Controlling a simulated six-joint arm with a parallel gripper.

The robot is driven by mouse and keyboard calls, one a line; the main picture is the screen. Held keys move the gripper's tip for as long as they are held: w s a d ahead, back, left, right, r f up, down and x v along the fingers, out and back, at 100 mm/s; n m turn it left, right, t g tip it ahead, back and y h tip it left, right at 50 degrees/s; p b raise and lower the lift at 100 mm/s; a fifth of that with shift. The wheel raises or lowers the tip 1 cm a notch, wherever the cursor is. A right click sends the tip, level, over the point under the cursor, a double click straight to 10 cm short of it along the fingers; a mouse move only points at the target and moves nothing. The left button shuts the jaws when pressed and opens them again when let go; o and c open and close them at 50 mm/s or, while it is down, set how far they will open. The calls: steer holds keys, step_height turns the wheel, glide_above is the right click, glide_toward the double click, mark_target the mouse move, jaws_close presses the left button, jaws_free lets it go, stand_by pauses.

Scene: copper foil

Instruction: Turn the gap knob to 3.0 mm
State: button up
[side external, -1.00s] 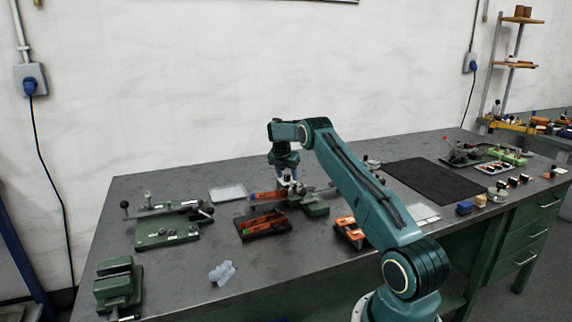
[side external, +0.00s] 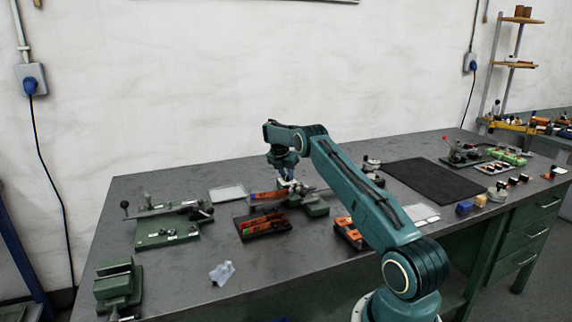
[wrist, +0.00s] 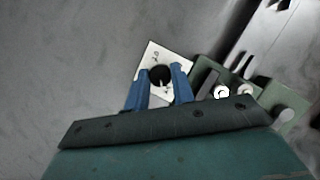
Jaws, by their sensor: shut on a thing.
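The gap knob (wrist: 160,75) is a round black knob on a white dial plate (wrist: 152,54), seen in the wrist view. The plate's marks are too small and blurred to read. My gripper (wrist: 161,85) has its two blue fingers on either side of the knob and is shut on it. In the side external view my gripper (side external: 286,180) points down at the green fixture (side external: 316,209) in the middle of the bench. The knob is hidden there behind my gripper and arm.
Beside the dial is a green block with silver fittings (wrist: 222,92). An orange-filled tray (side external: 264,226) lies in front of the fixture and a pale tray (side external: 228,193) to its left. A green jig (side external: 168,228) stands further left. A dark mat (side external: 432,180) lies right.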

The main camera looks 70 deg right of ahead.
steer(key=shift+d+r+m, duration=0.15)
steer(key=shift+d+m, duration=0.15)
steer(key=shift+m, duration=0.3)
steer(key=shift+s+a+m+g, duration=0.1)
steer(key=shift+a+m+g, duration=0.05)
steer(key=shift+m+g, duration=0.15)
steer(key=o, duration=0.9)
steer(key=shift+o, duration=0.5)
steer(key=shift+a, duration=0.1)
steer(key=shift+a, duration=0.1)
